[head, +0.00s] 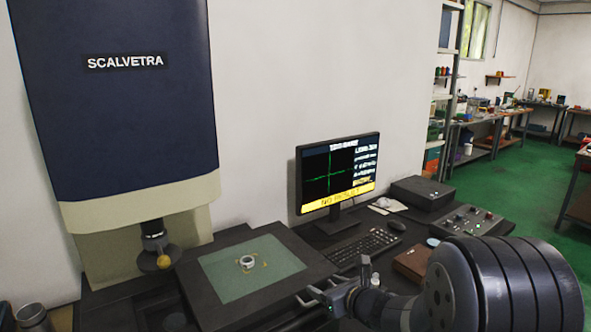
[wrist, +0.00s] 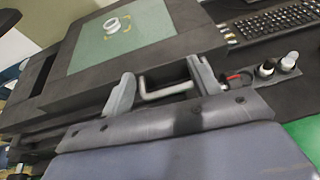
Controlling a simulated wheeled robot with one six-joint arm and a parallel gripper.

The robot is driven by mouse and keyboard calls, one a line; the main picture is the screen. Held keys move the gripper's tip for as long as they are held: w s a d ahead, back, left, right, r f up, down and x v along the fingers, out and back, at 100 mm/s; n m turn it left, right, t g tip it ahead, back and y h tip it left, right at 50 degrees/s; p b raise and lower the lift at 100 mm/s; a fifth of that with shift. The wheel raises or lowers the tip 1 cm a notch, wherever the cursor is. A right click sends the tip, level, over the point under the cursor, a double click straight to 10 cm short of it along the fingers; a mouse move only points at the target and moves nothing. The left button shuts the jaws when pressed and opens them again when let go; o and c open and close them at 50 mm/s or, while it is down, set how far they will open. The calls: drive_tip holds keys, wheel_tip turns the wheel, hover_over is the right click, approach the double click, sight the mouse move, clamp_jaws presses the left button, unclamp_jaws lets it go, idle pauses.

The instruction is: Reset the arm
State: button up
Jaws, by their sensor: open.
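My gripper (head: 328,299) is low at the front edge of the bench in the head view, its arm coming in from the lower right. In the wrist view my gripper (wrist: 163,84) shows two grey fingers spread apart, with a pale bar-shaped handle (wrist: 166,92) between them. The fingers look clear of the handle, but I cannot tell if they touch it. A silver bearing ring (head: 247,262) lies flat on the green mat (head: 225,287), away from the gripper. The ring also shows in the wrist view (wrist: 112,25).
A SCALVETRA machine (head: 120,100) stands at the left, with a yellow-tipped probe (head: 164,262). A monitor (head: 340,173), keyboard (head: 362,247), control box (head: 465,226) and brown box (head: 411,263) stand to the right. Small white-capped bottles (wrist: 290,62) are close right of the gripper.

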drive_tip(key=s+d+f+m+t+h+b, duration=0.1)
drive_tip(key=s+d+f+m+h+b, duration=0.1)
drive_tip(key=d+f+b, duration=0.4)
drive_tip(key=shift+s+d+f+h, duration=0.45)
drive_tip(key=shift+s+f, duration=0.35)
drive_tip(key=shift+f, duration=1.65)
drive_tip(key=shift+a+r, duration=0.1)
drive_tip(key=shift+r, duration=0.05)
